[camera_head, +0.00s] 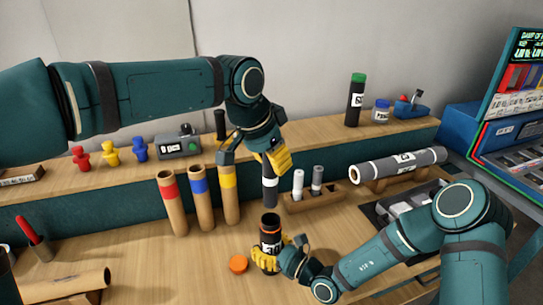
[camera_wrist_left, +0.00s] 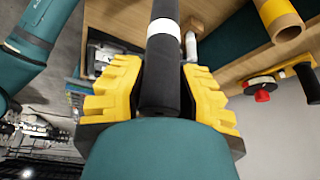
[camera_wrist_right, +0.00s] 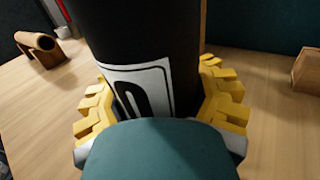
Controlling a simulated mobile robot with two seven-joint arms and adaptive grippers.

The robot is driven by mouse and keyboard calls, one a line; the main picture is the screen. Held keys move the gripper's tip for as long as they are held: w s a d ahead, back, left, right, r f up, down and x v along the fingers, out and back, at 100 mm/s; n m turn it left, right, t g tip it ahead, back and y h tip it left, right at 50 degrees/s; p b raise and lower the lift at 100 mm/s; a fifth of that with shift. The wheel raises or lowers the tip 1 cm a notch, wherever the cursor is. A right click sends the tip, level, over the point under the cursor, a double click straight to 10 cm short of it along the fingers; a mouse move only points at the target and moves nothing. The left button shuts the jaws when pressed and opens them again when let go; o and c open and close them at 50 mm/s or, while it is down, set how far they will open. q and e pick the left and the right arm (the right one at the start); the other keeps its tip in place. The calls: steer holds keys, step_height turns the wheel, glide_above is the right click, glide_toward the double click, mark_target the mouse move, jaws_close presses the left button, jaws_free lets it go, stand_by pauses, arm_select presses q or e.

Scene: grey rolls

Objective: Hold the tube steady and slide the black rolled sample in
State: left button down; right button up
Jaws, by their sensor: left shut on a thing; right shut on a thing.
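The black rolled sample (camera_head: 269,194) has a white band and hangs about upright from my left gripper (camera_head: 276,160), which is shut on it. In the left wrist view the roll (camera_wrist_left: 164,65) lies between the yellow fingers (camera_wrist_left: 163,100). The black tube (camera_head: 270,238) has an orange rim and a white label and stands upright on the table. My right gripper (camera_head: 267,258) is shut around its lower part. The tube (camera_wrist_right: 140,40) also fills the right wrist view. The roll's lower end appears just above the tube's open mouth, apart from it.
An orange cap (camera_head: 238,264) lies left of the tube. Cardboard tubes with red (camera_head: 172,205), blue (camera_head: 203,200) and yellow (camera_head: 230,198) bands stand behind left. A wooden holder (camera_head: 315,200) with two small rolls and a large grey roll (camera_head: 397,164) are on the right.

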mark_target(273, 200)
stand_by(0.3)
arm_select(q)
steer(key=shift+f, duration=2.2)
steer(key=shift+f, duration=3.35)
steer(key=c, duration=0.7)
jaws_free()
steer(key=shift+c, duration=0.2)
